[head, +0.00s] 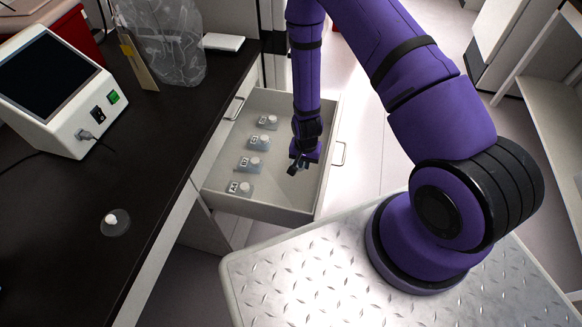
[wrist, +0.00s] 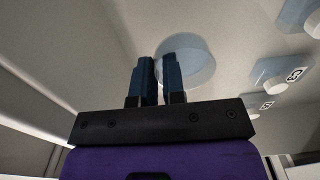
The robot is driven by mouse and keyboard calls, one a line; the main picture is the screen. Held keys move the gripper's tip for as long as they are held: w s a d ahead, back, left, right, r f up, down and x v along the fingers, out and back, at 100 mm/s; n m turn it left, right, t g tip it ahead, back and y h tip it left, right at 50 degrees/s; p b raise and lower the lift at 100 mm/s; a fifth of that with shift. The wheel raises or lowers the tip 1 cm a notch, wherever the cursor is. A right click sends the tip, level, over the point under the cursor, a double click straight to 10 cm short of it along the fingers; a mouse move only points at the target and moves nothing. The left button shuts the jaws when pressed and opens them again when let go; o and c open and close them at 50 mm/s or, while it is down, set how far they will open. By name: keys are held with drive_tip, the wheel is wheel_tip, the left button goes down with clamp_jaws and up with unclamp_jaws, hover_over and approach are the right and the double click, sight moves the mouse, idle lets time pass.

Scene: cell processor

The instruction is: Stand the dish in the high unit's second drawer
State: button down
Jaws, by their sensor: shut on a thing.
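My gripper (head: 297,167) points down inside the open drawer (head: 272,208), right of its middle. In the wrist view, my gripper's dark blue fingers (wrist: 159,75) are close together, with a clear round dish (wrist: 201,62) at their tips. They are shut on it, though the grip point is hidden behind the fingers. The dish is close to the drawer floor; I cannot tell whether it touches. In the head view I cannot make this dish out. The drawer is pale grey, pulled out from under the black bench.
Several labelled knobbed pieces, one (head: 240,188) nearest, line the drawer's left side; one also shows in the wrist view (wrist: 272,77). Another clear dish with a white knob (head: 115,223) lies on the black bench (head: 150,180). A white screen device (head: 75,125) stands at left.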

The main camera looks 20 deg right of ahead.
sight(304, 178)
drive_tip(key=shift+d+f, duration=0.1)
drive_tip(key=shift+f, duration=3.25)
drive_tip(key=c, duration=1.2)
unclamp_jaws()
drive_tip(key=shift+f, duration=0.1)
